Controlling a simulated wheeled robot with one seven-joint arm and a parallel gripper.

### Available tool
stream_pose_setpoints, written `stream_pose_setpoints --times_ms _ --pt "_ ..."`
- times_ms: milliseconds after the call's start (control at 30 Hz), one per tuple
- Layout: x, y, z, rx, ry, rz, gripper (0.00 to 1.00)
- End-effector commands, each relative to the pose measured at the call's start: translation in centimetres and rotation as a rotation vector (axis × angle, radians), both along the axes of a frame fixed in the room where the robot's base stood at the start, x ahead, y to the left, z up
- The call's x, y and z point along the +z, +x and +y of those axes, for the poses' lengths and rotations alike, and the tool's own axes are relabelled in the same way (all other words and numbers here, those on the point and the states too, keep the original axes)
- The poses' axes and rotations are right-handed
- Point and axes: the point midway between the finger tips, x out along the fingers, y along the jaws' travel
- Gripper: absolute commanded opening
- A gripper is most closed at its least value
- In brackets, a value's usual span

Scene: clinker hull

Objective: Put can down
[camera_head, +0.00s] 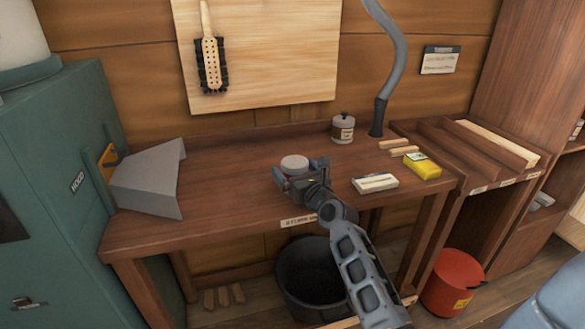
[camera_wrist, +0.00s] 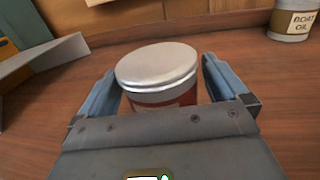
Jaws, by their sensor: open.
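A can (camera_wrist: 156,70) with a pale metal lid and a reddish body stands upright on the wooden workbench (camera_head: 225,205). In the head view only the can's round lid (camera_head: 294,163) shows clearly, as my gripper hides the rest. My gripper (camera_wrist: 158,85) is open, with one blue-grey finger on each side of the can. A gap shows between the can and the right finger; the left finger is close to the can, and I cannot tell if it touches. The can's base is hidden behind my gripper in the wrist view.
A boat oil container (camera_head: 343,128) stands at the bench's back. A white box (camera_head: 375,183) and a yellow pack (camera_head: 422,165) lie to the right. A grey angular hood (camera_head: 150,180) stands at the left, and a grey hose (camera_head: 379,116) rises behind. The bench is clear left of the can.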

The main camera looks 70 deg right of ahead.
Motion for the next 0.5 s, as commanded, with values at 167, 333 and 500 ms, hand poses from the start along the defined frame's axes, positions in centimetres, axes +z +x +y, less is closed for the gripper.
stream_pose_setpoints --times_ms 167,333,500 --pt "-0.1 -2.8 2.4 0.000 0.002 0.002 1.00" --pt "-0.2 -5.3 4.5 0.000 0.001 0.002 1.00" --pt "-0.1 -6.9 5.9 0.000 0.001 0.001 1.00"
